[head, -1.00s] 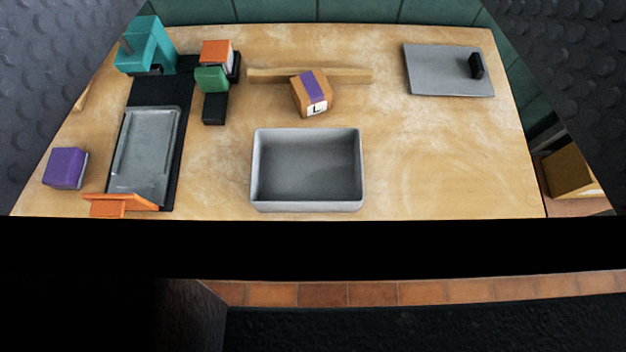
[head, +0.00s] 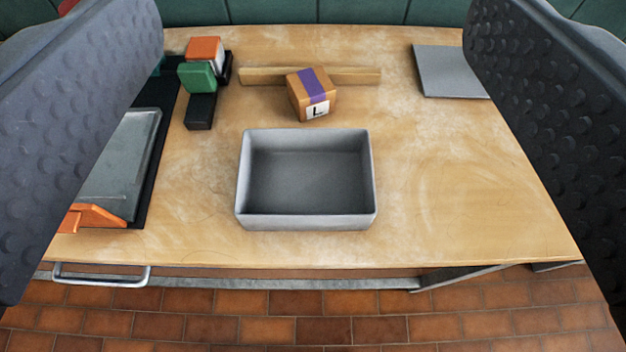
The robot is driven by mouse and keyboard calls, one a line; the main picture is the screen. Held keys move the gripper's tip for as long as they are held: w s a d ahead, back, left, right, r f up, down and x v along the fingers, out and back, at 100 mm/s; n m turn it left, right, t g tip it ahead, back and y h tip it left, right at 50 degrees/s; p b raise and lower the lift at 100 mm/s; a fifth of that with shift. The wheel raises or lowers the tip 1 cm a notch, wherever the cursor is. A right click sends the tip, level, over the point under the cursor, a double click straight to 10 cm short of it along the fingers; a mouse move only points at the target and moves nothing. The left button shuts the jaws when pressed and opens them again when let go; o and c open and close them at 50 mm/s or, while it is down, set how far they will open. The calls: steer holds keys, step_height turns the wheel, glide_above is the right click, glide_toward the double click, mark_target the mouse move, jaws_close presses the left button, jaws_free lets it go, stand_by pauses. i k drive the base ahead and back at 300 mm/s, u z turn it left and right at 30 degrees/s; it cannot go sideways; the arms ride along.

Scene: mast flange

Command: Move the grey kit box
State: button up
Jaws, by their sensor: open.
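The grey kit box (head: 306,222) is an open, empty-looking tray with rounded corners. It sits upright on the wooden table, near the middle of the head view and close to the front edge. My gripper (head: 310,165) is open. Its two dark, studded fingers show large at the left and right sides of the view, with the box between them in the picture. Neither finger touches the box as far as I can see. The fingers hide the table's left and right parts.
A cardboard box with a purple stripe and an "L" label (head: 312,95) stands behind the kit box, before a wooden strip (head: 350,76). A grey plate (head: 447,72) lies back right. Left are a tray with an orange end (head: 122,165) and green and orange blocks (head: 197,76).

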mark_target(288, 179)
steer(key=z, duration=1.35)
steer(key=k, duration=1.15)
steer(key=u, duration=1.35)
steer(key=i, duration=1)
steer(key=z, duration=0.05)
